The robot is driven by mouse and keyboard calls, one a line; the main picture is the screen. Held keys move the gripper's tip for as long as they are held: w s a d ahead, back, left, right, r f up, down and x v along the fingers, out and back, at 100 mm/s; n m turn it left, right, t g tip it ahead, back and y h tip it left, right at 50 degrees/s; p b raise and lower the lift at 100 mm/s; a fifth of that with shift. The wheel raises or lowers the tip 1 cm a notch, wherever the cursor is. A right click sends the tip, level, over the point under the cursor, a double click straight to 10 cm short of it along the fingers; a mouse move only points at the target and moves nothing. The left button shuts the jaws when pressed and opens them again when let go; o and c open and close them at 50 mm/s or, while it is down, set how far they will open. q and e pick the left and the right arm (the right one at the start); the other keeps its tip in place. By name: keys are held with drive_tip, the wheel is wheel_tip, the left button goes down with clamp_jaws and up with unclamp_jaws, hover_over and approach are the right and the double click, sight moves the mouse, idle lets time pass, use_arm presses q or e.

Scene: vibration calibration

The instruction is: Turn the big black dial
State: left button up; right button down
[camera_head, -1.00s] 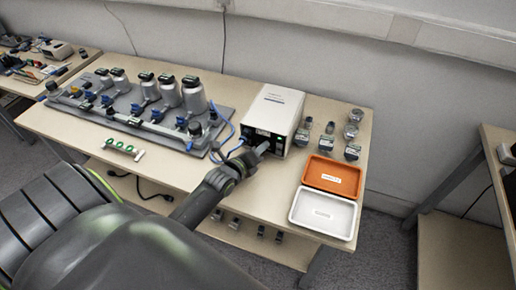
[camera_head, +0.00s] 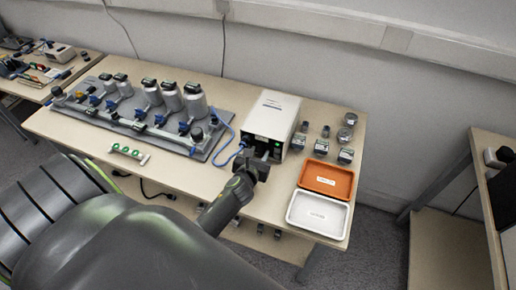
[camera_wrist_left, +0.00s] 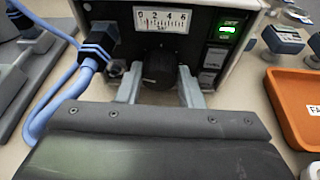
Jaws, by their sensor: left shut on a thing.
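The big black dial (camera_wrist_left: 159,70) is on the lower front panel of the white box-shaped instrument (camera_head: 272,116), below a meter scale (camera_wrist_left: 163,19). My left gripper (camera_wrist_left: 160,88) has one grey finger on each side of the dial and is shut on it. In the head view my left gripper (camera_head: 255,160) is in front of the instrument and hides the dial. A lit green switch (camera_wrist_left: 230,28) is to the right of the meter. My right gripper is not in view.
A black plug with blue cables (camera_wrist_left: 92,50) is just left of the dial. An orange tray (camera_head: 326,179) and a white tray (camera_head: 319,214) lie to the right. A grey board (camera_head: 140,112) with several bottles and valves fills the table's left.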

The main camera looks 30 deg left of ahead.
use_arm(q)
drive_tip(key=shift+f+m+y, duration=0.1)
drive_tip(key=shift+m+y, duration=0.5)
drive_tip(key=shift+m, duration=0.3)
drive_tip(key=shift+d+m+y, duration=0.1)
drive_tip(key=shift+m+y, duration=0.5)
drive_tip(key=shift+m, duration=0.6)
drive_tip(key=o, duration=0.7)
